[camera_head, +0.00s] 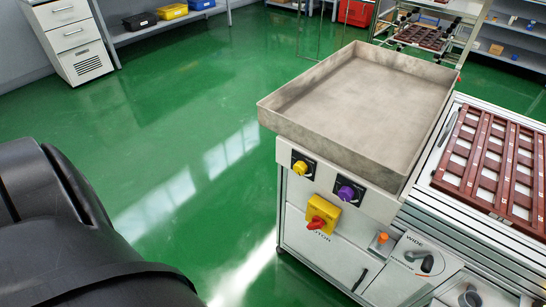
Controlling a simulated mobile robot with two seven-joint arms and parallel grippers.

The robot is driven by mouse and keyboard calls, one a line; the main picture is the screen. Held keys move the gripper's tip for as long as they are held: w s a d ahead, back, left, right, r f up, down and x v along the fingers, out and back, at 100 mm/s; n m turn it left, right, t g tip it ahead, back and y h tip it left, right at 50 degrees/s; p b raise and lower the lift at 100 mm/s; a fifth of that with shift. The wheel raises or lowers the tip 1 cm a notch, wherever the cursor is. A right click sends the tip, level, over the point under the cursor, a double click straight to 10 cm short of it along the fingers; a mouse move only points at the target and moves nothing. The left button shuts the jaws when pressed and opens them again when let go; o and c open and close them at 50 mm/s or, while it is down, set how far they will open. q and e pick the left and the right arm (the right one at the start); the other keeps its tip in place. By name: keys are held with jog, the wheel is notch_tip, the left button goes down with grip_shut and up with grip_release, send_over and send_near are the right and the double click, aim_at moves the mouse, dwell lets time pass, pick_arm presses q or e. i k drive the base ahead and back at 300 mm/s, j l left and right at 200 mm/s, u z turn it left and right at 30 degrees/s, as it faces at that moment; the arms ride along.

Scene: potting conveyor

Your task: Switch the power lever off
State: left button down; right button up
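A red rotary lever on a yellow plate (322,214) is on the front panel of the grey conveyor cabinet, with a label ending in "OTOR" under it. The red handle (316,223) looks tilted, but I cannot tell which setting it is at. It is the only red and yellow switch on the panel; I cannot confirm that it is the power lever. Neither of my grippers is in view. Nothing is touching the lever.
A yellow knob (300,167) and a purple knob (346,192) sit above it, under a grey metal tray (362,99). To the right are an orange knob (382,238), a "WIDE" selector (424,263) and a brown rack (489,160). Green floor is clear left of the cabinet.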

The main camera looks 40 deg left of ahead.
aim_at(316, 223)
jog(key=j, duration=1.25)
